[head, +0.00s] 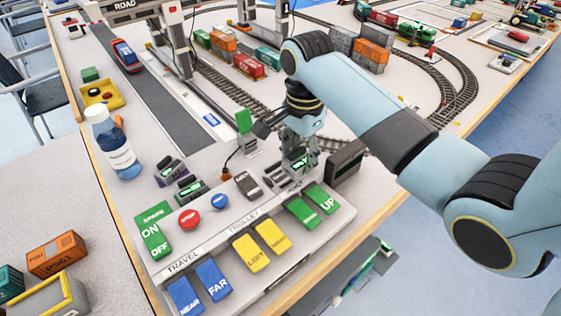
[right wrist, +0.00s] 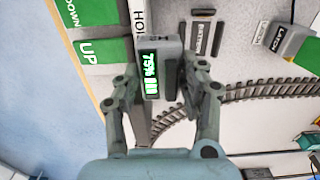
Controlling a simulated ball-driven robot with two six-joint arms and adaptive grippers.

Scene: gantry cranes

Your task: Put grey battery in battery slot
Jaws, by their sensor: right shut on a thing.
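The grey battery (right wrist: 172,68), with a green "75%" display, is between the fingers of my right gripper (right wrist: 160,85). In the head view the right gripper (head: 299,160) is shut on the battery (head: 303,168) above the back of the control panel, near its right end. The battery slot (right wrist: 204,38), a dark recess marked "BATTERY", is just beside the battery in the wrist view. The battery appears outside the slot; its height above the panel is unclear. The slot (head: 275,178) also shows left of the gripper in the head view. My left gripper is out of view.
The control panel (head: 338,222) carries coloured keys, a red knob (head: 189,219) and a grey latch (head: 247,184). Two other batteries with green displays (head: 170,168) stand left of it. A dark box (head: 346,164) stands right of the gripper. A bottle (head: 113,145) stands at left.

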